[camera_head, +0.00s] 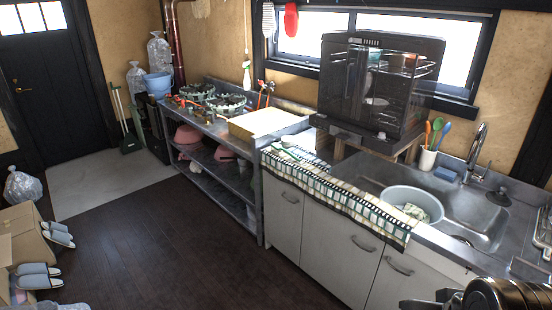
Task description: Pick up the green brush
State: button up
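A long-handled green tool (129,141), a broom or dustpan, stands against the wall beside the dark door. A small pale green and white item (247,77) hangs on the wall left of the window; it may be a brush, but is too small to tell. My gripper (430,301) is at the bottom right, dark and cut off by the frame edge, far from the tool by the door. Its fingers are not clear enough to tell open from shut.
A counter with a checked cloth (350,197), a sink (464,212) with a grey basin (413,201), and a black glass-fronted cabinet (375,85) fill the right side. A metal shelf unit (218,182) stands left. Slippers (39,276) and a cardboard box (22,232) lie left. Dark floor (150,245) is open between.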

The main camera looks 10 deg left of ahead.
aim_at(277, 147)
jog(key=u, duration=0.05)
jog(key=k, duration=0.15)
jog(key=u, duration=0.2)
jog(key=i, duration=0.55)
jog(key=u, duration=0.85)
jog(key=i, duration=0.65)
jog(key=u, duration=0.4)
jog(key=i, duration=1.45)
jog(key=z, duration=0.5)
jog(key=i, duration=0.75)
jog(key=z, duration=0.35)
